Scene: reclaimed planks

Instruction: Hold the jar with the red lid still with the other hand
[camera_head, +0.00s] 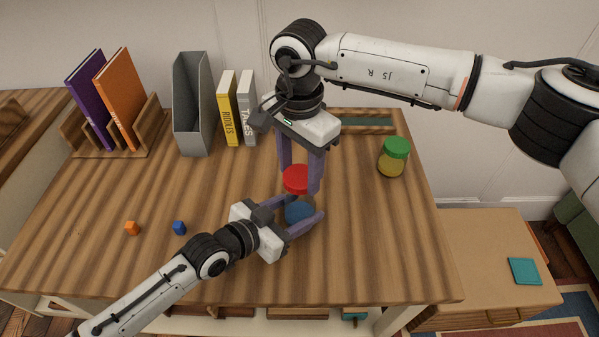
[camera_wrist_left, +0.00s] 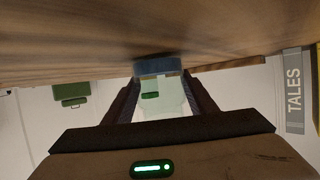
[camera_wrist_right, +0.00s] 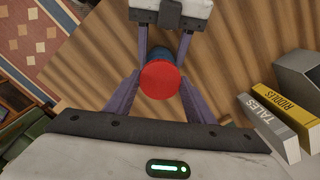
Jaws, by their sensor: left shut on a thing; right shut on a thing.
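The jar with the red lid (camera_head: 297,179) stands upright near the middle of the table, with blue contents (camera_head: 298,213) in its lower part. My left gripper (camera_head: 306,207) comes in low from the front left and is shut on the jar's body. My right gripper (camera_head: 299,181) points down from above and is shut on the red lid. The right wrist view shows the round lid (camera_wrist_right: 160,80) between the purple fingers. The left wrist view shows the jar's blue part (camera_wrist_left: 158,67) between the fingers; the lid is not clear there.
A jar with a green lid (camera_head: 393,157) stands at the right. Books (camera_head: 228,108), a grey file holder (camera_head: 193,105) and a wooden book rack (camera_head: 150,130) line the back.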

